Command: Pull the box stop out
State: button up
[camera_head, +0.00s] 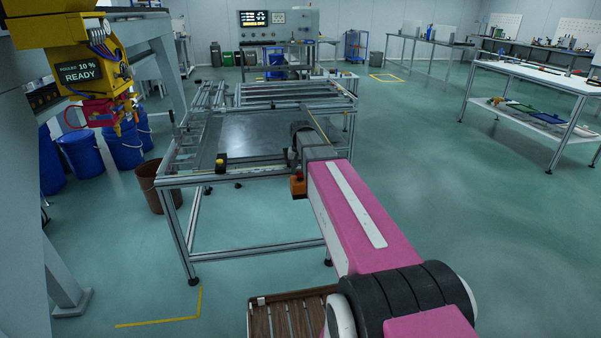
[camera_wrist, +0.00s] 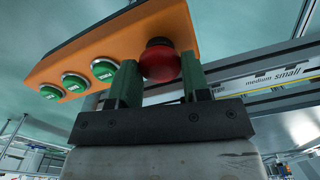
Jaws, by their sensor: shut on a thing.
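The box stop is a red mushroom button (camera_wrist: 160,60) on an orange control box (camera_wrist: 105,48), seen close in the wrist view. Several green buttons (camera_wrist: 75,82) sit in a row to its left on the same box. My gripper (camera_wrist: 158,76) has its two green-sided fingers on either side of the red button and is shut on it. In the head view the orange box (camera_head: 298,187) shows small at the frame's near edge, beside my pink arm. My gripper's fingers cannot be made out there.
A metal-framed panel fixture (camera_head: 245,137) stands ahead, with another small yellow-topped button box (camera_head: 220,163) on its near edge. A rail labelled "medium small" (camera_wrist: 275,76) runs right of the orange box. A brown bin (camera_head: 158,188) stands left. Floor right of the fixture is clear.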

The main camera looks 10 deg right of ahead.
jog(key=shift+r, duration=0.6)
jog(key=o, duration=1)
notch_tip(320, 180, up, 11)
jog(key=shift+f, duration=0.1)
jog(key=s+f+n, duration=0.1)
jog(key=s+f, duration=0.6)
jog(key=f, duration=0.1)
jog(key=s+f, duration=0.7)
jog(key=f, duration=0.2)
jog(key=s+f+n, duration=0.1)
jog(key=s+f, duration=0.6)
jog(key=f, duration=0.1)
jog(key=shift+s+a+f+n, duration=0.15)
jog(key=shift+s+a+n, duration=0.1)
jog(key=shift+s+n, duration=0.05)
